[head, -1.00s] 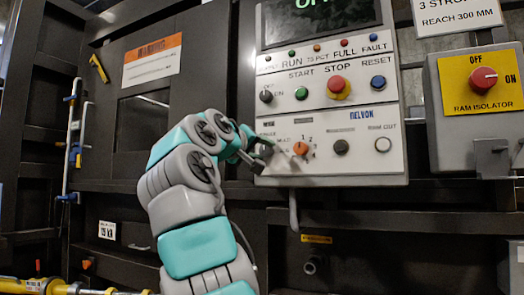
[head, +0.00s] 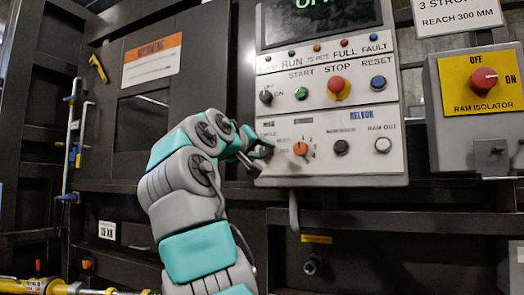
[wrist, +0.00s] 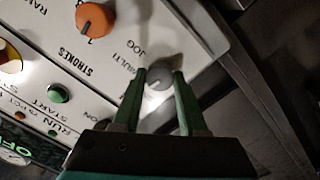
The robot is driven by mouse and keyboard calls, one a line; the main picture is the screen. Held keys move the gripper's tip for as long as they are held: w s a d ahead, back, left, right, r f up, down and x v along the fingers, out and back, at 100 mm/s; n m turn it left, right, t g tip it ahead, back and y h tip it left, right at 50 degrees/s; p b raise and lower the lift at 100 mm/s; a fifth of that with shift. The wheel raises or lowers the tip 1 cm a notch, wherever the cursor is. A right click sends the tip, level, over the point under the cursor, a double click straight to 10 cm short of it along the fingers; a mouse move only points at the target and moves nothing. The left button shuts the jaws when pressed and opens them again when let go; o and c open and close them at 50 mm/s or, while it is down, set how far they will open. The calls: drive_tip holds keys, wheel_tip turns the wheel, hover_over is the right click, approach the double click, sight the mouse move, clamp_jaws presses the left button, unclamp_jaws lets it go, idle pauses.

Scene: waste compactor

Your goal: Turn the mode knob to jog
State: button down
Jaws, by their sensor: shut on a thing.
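The mode knob (wrist: 158,78) is a grey round knob beside the printed words MULTI and JOG in the wrist view. My gripper (wrist: 158,76) has its two green fingers on either side of the knob, shut on it. I cannot tell exactly where the knob's pointer aims. In the head view my gripper (head: 262,150) is at the lower left of the control panel (head: 330,170) and hides the mode knob.
An orange strokes knob (head: 300,149) is just right of my gripper, also in the wrist view (wrist: 95,19). A black knob (head: 341,147), green start button (head: 301,94) and red stop button (head: 337,88) are nearby. The ram isolator (head: 484,79) is at the right.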

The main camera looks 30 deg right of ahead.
drive_tip(key=m, duration=0.4)
drive_tip(key=shift+p, duration=0.4)
drive_tip(key=m+p, duration=0.1)
drive_tip(key=m, duration=0.3)
drive_tip(key=shift+r+m+y, duration=0.1)
drive_tip(key=shift+m+y, duration=0.2)
drive_tip(key=m+p, duration=0.1)
drive_tip(key=m, duration=0.3)
drive_tip(key=shift+m+p, duration=0.8)
drive_tip(key=shift+m, duration=0.9)
drive_tip(key=shift+c, duration=2.2)
unclamp_jaws()
